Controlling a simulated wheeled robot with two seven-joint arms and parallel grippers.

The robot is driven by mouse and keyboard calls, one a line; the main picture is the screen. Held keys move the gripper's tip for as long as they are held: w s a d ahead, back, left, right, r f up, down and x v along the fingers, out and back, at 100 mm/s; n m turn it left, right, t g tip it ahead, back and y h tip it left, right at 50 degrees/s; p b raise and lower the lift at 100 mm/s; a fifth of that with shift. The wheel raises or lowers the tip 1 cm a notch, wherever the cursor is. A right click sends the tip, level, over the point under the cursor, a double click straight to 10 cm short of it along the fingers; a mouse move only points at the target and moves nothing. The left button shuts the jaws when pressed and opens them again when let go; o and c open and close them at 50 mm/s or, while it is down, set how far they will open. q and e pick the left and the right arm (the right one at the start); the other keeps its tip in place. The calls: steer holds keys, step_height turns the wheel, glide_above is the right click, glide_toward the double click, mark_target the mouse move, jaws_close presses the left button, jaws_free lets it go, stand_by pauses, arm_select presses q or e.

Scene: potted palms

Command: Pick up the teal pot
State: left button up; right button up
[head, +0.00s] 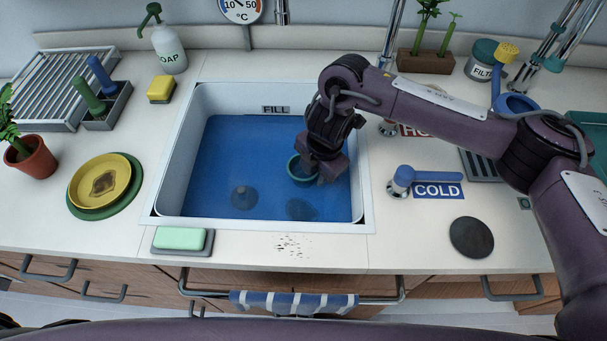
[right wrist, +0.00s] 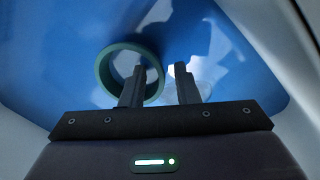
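The teal pot (head: 292,168) is in the blue water of the sink, right of its middle, with its round opening facing up. My right gripper (head: 321,172) reaches down over its right side and hides part of it. In the right wrist view the pot shows as a teal ring (right wrist: 104,76). The fingers of my right gripper (right wrist: 158,82) are apart there, one overlapping the ring's opening and one to the right outside it. The ring's right wall lies between them. I cannot tell whether they touch it. My left gripper is not in view.
The white sink rim (head: 160,190) surrounds the water. A dark drain (head: 243,197) and a dark round shape (head: 301,209) show in the water. The cold tap (head: 405,178) stands to the right. A soap dish (head: 182,241) sits at the front; the counter (head: 330,254) beside it is mostly clear.

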steer(key=shift+w+a+f, duration=0.1)
steer(key=shift+a+f, duration=0.05)
steer(key=shift+f, duration=1.05)
jaws_close()
steer(key=shift+r, duration=0.1)
steer(key=shift+r, duration=0.65)
step_height(320, 180, up, 19)
steer(key=p, duration=0.2)
steer(key=shift+f, duration=0.2)
